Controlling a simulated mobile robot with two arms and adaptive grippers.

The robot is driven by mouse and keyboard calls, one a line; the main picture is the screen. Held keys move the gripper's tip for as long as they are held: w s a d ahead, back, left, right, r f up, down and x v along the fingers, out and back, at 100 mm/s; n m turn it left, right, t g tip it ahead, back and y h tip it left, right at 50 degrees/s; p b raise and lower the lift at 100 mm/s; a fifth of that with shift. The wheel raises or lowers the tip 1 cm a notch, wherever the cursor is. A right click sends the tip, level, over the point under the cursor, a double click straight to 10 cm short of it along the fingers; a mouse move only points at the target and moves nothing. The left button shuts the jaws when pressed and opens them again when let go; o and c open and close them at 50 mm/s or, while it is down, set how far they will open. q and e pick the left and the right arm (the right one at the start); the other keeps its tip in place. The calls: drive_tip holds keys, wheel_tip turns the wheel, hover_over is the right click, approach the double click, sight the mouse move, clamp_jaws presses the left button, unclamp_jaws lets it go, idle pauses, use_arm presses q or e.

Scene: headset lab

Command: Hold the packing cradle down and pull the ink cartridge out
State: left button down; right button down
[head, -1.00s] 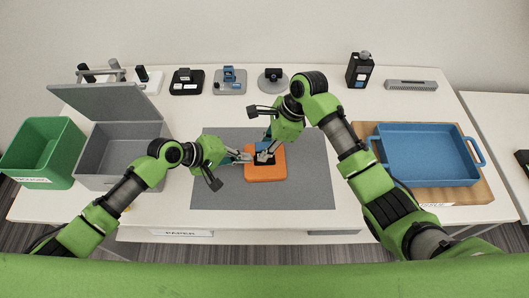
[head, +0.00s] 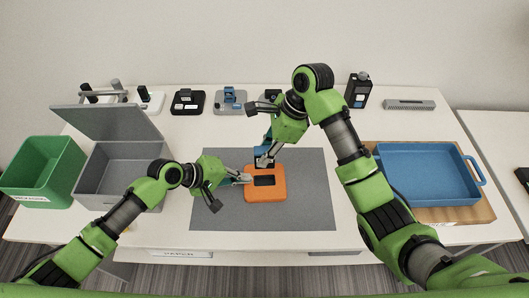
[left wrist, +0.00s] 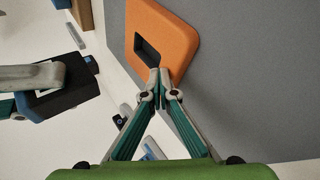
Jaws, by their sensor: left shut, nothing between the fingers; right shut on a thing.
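The orange packing cradle (head: 266,194) lies on the grey mat, its dark pocket empty; it also shows in the left wrist view (left wrist: 168,25). My left gripper (head: 247,178) is shut and empty, with its tips at the cradle's left edge; the left wrist view shows them together (left wrist: 160,75) over the rim. Whether they press on it I cannot tell. My right gripper (head: 264,160) is shut on the ink cartridge, above and behind the pocket. The cartridge (left wrist: 66,98) is a black block with a small blue nub, clear of the cradle in the left wrist view.
A grey lidded box (head: 125,156) and a green bin (head: 42,180) stand left. A blue tray (head: 425,178) sits on a wooden board at right. Several small devices line the back of the table. The grey mat (head: 310,205) is clear around the cradle.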

drive_tip(key=shift+r, duration=0.1)
